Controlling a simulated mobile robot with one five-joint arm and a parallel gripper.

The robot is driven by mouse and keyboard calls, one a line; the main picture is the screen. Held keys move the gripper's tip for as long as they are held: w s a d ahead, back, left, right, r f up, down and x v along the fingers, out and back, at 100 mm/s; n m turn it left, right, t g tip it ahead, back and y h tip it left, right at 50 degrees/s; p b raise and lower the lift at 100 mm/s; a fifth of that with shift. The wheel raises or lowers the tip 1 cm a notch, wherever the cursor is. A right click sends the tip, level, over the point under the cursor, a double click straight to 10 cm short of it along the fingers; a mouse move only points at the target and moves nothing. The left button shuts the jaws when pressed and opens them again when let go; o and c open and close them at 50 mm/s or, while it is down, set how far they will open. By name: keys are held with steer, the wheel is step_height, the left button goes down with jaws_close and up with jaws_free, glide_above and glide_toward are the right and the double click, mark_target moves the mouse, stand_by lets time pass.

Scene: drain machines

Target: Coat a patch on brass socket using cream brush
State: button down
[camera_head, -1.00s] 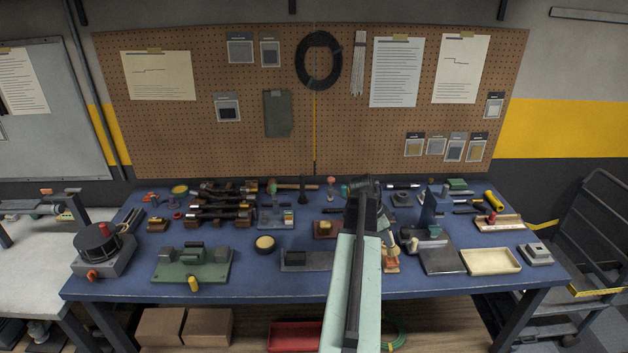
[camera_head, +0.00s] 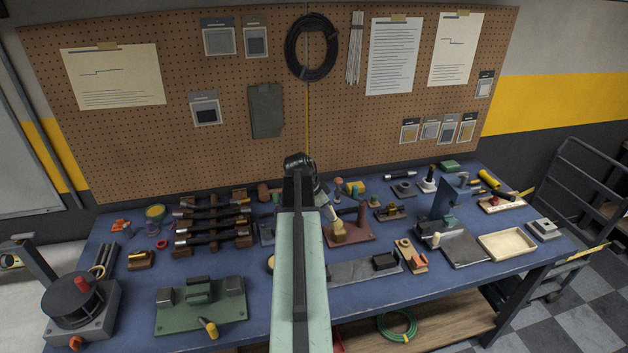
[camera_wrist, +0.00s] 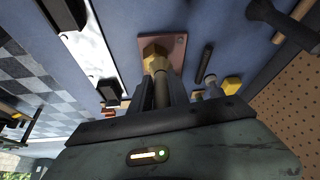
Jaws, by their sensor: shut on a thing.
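My gripper (camera_head: 325,203) is shut on the cream brush (camera_head: 332,213), whose pale handle slants down from the jaws. The brass socket (camera_head: 338,234) is a yellowish block on a reddish-brown plate (camera_head: 366,236), at the brush's lower end. In the wrist view, the brush (camera_wrist: 160,85) lies between the fingers of my gripper (camera_wrist: 163,92) and points at the hex-shaped brass socket (camera_wrist: 153,48). The brush tip overlaps the socket in both views; I cannot tell whether they touch. The bristles and any coated patch are not clear.
A brown post (camera_head: 362,214) stands on the same plate. A grey plate with a dark block (camera_head: 384,261) and a wooden holder (camera_head: 412,257) lie to the right. A rack of dark tools (camera_head: 212,225) is to the left. A cream tray (camera_head: 507,245) is further right.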

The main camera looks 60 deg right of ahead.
steer(key=shift+s, duration=0.15)
steer(key=shift+d+r+p, duration=0.1)
steer(key=shift+r+p, duration=0.3)
steer(key=r+m+p, duration=0.2)
steer(key=r+p, duration=0.1)
steer(key=r+m+p, duration=0.3)
steer(key=r+p, duration=0.1)
steer(key=r+m+p, duration=0.3)
steer(key=shift+d+r+t+p, duration=0.2)
steer(key=shift+d+t+p, duration=0.1)
steer(key=shift+t+p, duration=0.1)
steer(key=shift+m, duration=0.3)
step_height(320, 180, down, 6)
steer(key=b, duration=0.5)
steer(key=shift+r+b, duration=0.25)
steer(key=shift+b, duration=0.05)
steer(key=shift+r, duration=0.1)
